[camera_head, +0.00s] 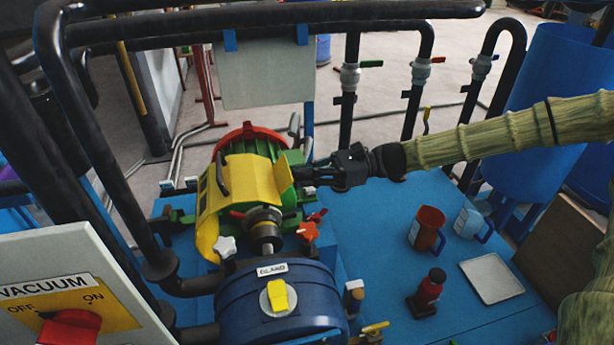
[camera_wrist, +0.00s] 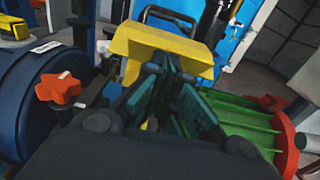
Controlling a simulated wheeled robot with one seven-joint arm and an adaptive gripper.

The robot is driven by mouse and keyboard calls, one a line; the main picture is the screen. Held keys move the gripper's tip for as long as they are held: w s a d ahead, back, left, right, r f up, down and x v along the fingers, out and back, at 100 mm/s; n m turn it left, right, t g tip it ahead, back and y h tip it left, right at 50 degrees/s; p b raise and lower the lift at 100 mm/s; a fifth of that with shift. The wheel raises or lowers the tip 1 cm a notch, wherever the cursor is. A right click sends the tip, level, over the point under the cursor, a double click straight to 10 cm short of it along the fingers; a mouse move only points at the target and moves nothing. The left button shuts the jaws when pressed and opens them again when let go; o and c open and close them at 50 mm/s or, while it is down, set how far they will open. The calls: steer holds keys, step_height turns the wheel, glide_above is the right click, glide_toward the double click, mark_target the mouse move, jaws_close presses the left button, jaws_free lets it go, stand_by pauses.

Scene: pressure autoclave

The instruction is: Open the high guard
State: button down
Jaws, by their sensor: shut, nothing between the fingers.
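The yellow guard (camera_head: 247,178) sits over the middle of the machine, between the green motor and the blue gland housing. It has a black handle (camera_head: 222,175) on its left side and a sloping flap on its right. The guard also fills the top middle of the wrist view (camera_wrist: 165,48), with its handle behind (camera_wrist: 172,18). My gripper (camera_head: 297,172) comes in from the right, its tips at the right edge of the guard. In the wrist view its fingers (camera_wrist: 168,75) are shut and empty, just below the guard's near edge. Whether they touch it is unclear.
The green motor (camera_head: 284,157) with a red end lies behind the guard. The blue gland housing (camera_head: 255,310) and red star knob (camera_head: 308,231) are in front. A red mug (camera_head: 427,228), light blue mug (camera_head: 468,222), red bottle (camera_head: 429,290) and white tray (camera_head: 491,277) stand on the blue deck.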

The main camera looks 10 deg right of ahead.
steer(key=shift+a+r+p, duration=0.2)
steer(key=shift+r+p, duration=0.2)
steer(key=shift+p, duration=0.05)
steer(key=shift+a+r+h+p, duration=0.25)
steer(key=shift+a+h+p, duration=0.05)
steer(key=shift+h+p, duration=0.1)
steer(key=shift+a+r, duration=0.1)
steer(key=shift+r, duration=0.1)
